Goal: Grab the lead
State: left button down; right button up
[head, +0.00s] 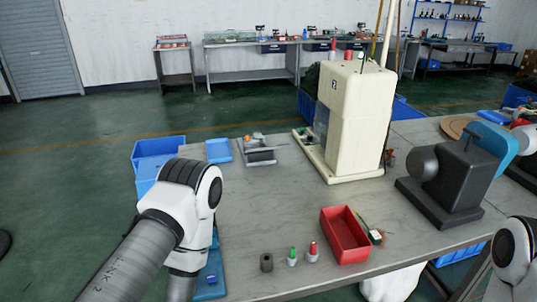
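No lead can be made out with certainty. A small item with thin pale strands (376,236) lies on the table against the right side of the red bin (345,234); it is too small to tell whether it is the lead. My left arm reaches in from the left over the table's left edge, bent downward, and its gripper is out of the picture. Part of my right arm shows at the lower right edge, and its gripper is not seen either.
A cream machine (358,120) stands at the table's back, a dark grey machine (447,182) to the right. A grey cylinder (266,262), a green-topped bottle (292,256) and a red-topped bottle (313,252) stand near the front. The table's middle (270,200) is clear.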

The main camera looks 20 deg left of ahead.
aim_at(376, 239)
jog(key=j+u, duration=0.1)
jog(key=u, duration=0.25)
jog(key=j+u, duration=0.1)
jog(key=u, duration=0.25)
jog(key=i+u, duration=0.1)
jog(key=u, duration=0.25)
jog(key=z, duration=1.45)
jog(key=i+l+u, duration=0.15)
jog(key=l, duration=0.25)
jog(key=i+l+u, duration=0.1)
jog(key=i+l, duration=0.15)
jog(key=l, duration=0.15)
jog(key=i+l+u, duration=0.15)
jog(key=l, duration=0.25)
jog(key=i+l+u, duration=0.1)
jog(key=i+l, duration=0.15)
jog(key=l, duration=0.2)
jog(key=i+l+u, duration=0.15)
jog(key=l, duration=0.3)
jog(key=i+l+u, duration=0.1)
jog(key=l, duration=0.35)
jog(key=i+l+u, duration=0.15)
jog(key=l, duration=0.35)
jog(key=l+u, duration=0.1)
jog(key=l, duration=0.35)
